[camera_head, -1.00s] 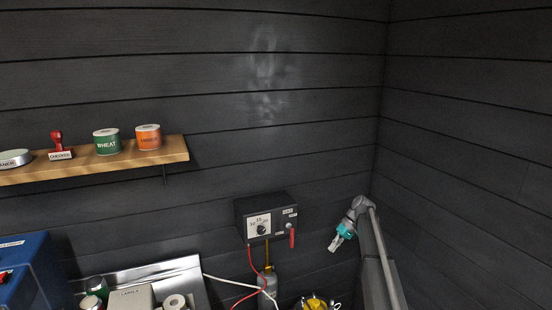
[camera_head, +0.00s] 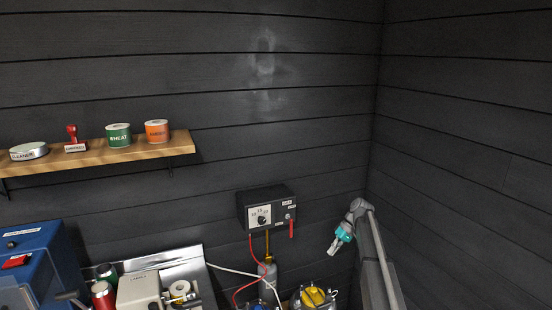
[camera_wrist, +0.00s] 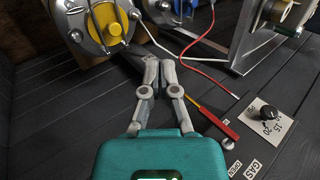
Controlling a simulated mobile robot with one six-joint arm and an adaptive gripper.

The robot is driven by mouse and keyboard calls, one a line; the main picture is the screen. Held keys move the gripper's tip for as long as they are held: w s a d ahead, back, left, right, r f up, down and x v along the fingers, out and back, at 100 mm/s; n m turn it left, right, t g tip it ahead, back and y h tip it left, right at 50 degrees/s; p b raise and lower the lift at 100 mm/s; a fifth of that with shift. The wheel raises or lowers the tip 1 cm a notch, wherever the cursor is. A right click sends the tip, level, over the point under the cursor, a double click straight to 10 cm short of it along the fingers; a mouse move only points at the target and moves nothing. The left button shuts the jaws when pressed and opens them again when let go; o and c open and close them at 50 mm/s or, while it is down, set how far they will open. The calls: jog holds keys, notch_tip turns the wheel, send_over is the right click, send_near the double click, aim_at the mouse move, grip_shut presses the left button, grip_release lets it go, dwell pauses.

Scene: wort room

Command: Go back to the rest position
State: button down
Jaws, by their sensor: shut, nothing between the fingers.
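My gripper (camera_head: 333,247) hangs at the lower right in the head view, beside the black gas control box and apart from it. In the wrist view its fingers (camera_wrist: 160,68) are closed together with nothing between them. The black control box (camera_head: 266,208) is on the dark wall, with a dial and a red lever (camera_head: 291,228). In the wrist view the red lever (camera_wrist: 218,125) and the dial (camera_wrist: 268,113) lie to the right of the fingers.
A vessel with a yellow cap (camera_head: 313,295) stands below my gripper. A gas bottle (camera_head: 267,271) and red hose (camera_head: 251,258) are below the box. A wooden shelf (camera_head: 95,156) with tins is at left, above a blue machine (camera_head: 38,262). The right wall is bare.

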jog(key=s+a+f+m+t+h, duration=0.1)
jog(key=s+a+f+m+h, duration=0.1)
jog(key=s, duration=1.3)
jog(key=s+a+f+m+t+h, duration=0.1)
jog(key=s+h, duration=0.3)
jog(key=s, duration=1.2)
jog(key=shift+s+a+f+m+t+h, duration=0.3)
jog(key=shift+a+f+m+t+h, duration=0.1)
jog(key=shift+m, duration=0.2)
jog(key=shift+d, duration=0.1)
